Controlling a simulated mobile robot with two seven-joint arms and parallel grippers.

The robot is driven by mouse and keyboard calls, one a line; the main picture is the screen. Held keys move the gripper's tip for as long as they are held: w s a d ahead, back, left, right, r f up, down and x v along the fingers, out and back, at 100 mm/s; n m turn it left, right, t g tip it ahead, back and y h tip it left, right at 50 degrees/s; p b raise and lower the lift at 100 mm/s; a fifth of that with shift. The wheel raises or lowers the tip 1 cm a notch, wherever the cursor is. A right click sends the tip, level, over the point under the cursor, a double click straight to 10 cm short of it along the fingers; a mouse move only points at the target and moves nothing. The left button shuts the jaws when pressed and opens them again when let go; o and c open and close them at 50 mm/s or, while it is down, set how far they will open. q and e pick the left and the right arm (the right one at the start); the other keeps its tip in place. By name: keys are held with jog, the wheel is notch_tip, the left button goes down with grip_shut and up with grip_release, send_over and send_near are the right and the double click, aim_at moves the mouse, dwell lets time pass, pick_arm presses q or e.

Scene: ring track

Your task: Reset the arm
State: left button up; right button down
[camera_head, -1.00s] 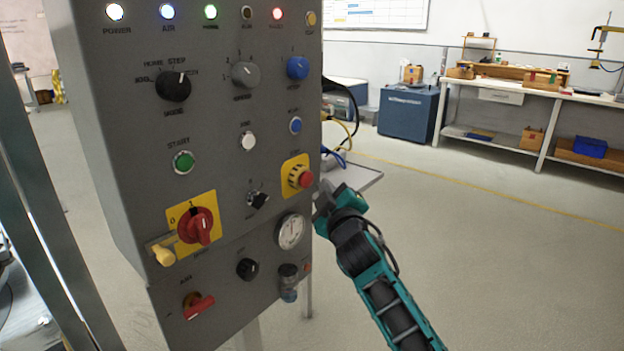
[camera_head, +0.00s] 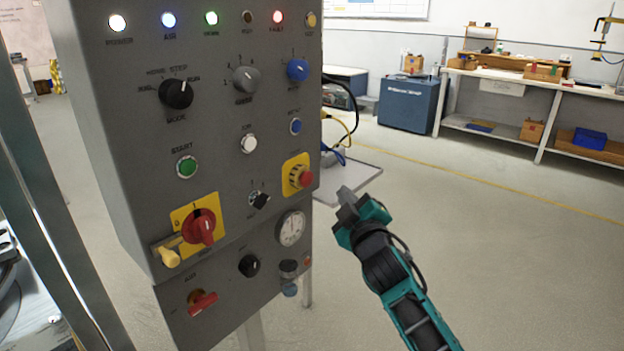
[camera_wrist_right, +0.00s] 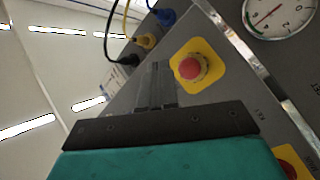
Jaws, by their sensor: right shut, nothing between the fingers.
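My right gripper (camera_head: 346,196) is shut and empty, to the right of the grey control panel (camera_head: 130,140) and apart from it in the head view. Its closed fingers (camera_wrist_right: 156,88) also show in the right wrist view. The red emergency stop button (camera_head: 305,179) on its yellow plate sits at the panel's right edge, up and left of the gripper; it also shows in the right wrist view (camera_wrist_right: 192,67). My left gripper is not in view.
The panel carries a red rotary switch (camera_head: 200,226), a green start button (camera_head: 187,166), a blue button (camera_head: 296,126) and a pressure gauge (camera_head: 291,228). A small grey table (camera_head: 350,180) stands behind the panel. A blue cabinet (camera_head: 408,105) and a workbench (camera_head: 520,95) stand at the back. The floor on the right is clear.

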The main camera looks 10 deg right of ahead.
jog(key=s+f+m+g+p, duration=0.2)
jog(key=s+f+m+g, duration=0.2)
jog(key=s+f, duration=1.1)
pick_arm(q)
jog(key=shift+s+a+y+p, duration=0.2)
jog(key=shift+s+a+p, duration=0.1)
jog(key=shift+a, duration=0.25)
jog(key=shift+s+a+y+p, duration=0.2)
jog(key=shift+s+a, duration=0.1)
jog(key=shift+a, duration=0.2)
pick_arm(e)
jog(key=s+a+f+m+g+y, duration=0.1)
jog(key=s+f, duration=0.3)
jog(key=s, duration=0.4)
jog(key=s+f+m+g, duration=0.2)
jog(key=s+f+g, duration=0.1)
jog(key=s+f, duration=0.2)
jog(key=s, duration=0.2)
jog(key=shift+s+a+m+y, duration=0.3)
jog(key=shift+s+a+y, duration=0.1)
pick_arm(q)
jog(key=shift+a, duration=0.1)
pick_arm(e)
jog(key=shift+a, duration=0.1)
